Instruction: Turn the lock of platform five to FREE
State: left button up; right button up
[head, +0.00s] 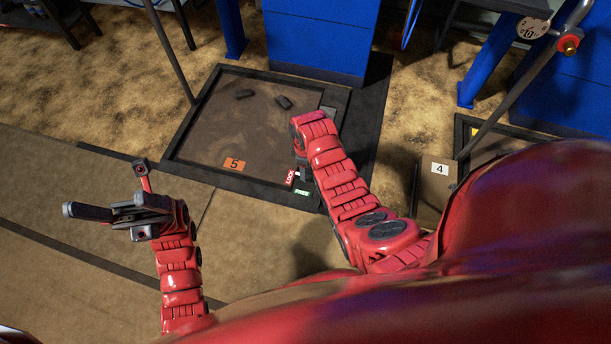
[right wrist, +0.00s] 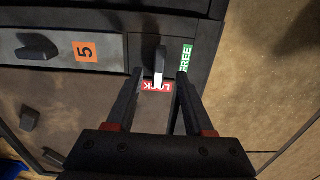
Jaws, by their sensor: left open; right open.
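Platform five (head: 190,150) is a dark framed floor plate with an orange 5 label (head: 234,164), also seen in the right wrist view (right wrist: 86,52). Its red LOCK label (head: 291,177) and green FREE label (head: 302,193) are at its near right corner. In the right wrist view, the dark lock lever (right wrist: 150,46) has a pale tip pointing at the LOCK label (right wrist: 158,86); FREE (right wrist: 186,57) is to the right. My right gripper (right wrist: 160,75) is open, fingers on either side of the tip; contact is unclear. My left gripper (head: 108,208) is open and empty.
Small dark blocks (head: 283,102) lie on platform five. A blue column (head: 320,35) stands behind it. Platform four's label (head: 439,169), a slanted pole (head: 515,98) and a round dial (head: 532,28) are at the right. Bare floor (head: 60,250) lies at the left.

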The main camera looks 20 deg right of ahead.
notch_tip(320, 180, down, 4)
jog(key=shift+b, duration=1)
jog(key=shift+f, duration=0.15)
pick_arm(q)
jog(key=s+a+r+m+t+y, duration=0.2)
jog(key=s+m+t+y, duration=0.1)
jog(key=m+y, duration=0.3)
jog(key=s+a+r+m+t+y, duration=0.3)
jog(key=s+m+t+y, duration=0.1)
jog(key=y, duration=0.7)
jog(key=shift+s+a+m, duration=0.25)
jog(key=shift+s+m, duration=0.55)
jog(key=shift+m, duration=0.4)
jog(key=shift+y, duration=0.3)
pick_arm(e)
grip_shut()
